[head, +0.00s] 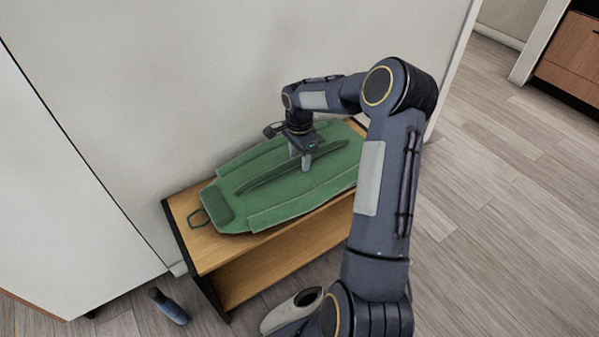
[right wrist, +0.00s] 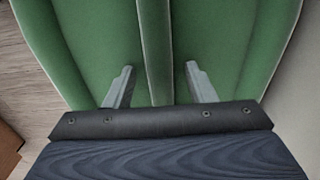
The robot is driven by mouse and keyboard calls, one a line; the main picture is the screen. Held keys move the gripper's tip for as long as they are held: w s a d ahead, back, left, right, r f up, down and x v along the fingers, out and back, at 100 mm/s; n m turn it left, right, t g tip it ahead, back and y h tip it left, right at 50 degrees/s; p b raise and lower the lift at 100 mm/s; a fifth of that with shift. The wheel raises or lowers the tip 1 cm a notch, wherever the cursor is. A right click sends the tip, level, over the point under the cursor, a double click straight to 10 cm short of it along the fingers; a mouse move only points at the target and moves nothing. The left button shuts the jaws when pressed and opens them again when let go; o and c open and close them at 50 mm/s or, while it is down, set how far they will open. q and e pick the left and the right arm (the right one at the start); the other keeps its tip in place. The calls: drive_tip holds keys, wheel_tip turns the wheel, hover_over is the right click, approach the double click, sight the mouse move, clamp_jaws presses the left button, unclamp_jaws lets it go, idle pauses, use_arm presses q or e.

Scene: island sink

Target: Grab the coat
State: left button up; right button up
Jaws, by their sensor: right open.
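The green coat (head: 290,197) lies flat on a low wooden bench against the wall. A raised strip or fold runs along its middle, and a loop shows at its left end. My right gripper (head: 306,161) is over the coat's middle, pointing down. In the right wrist view the gripper (right wrist: 156,85) is open, with one finger on each side of the raised green strip (right wrist: 156,45). The fingers are apart from the strip at its sides; I cannot tell whether their tips touch the coat below. My left gripper is not in view.
The wooden bench (head: 185,205) has an open shelf underneath. A blue shoe-like object (head: 168,306) lies on the floor at the lower left. The wall stands right behind the bench. Wooden floor (head: 500,210) at the right is clear.

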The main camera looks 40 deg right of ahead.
idle(0.4)
clamp_jaws()
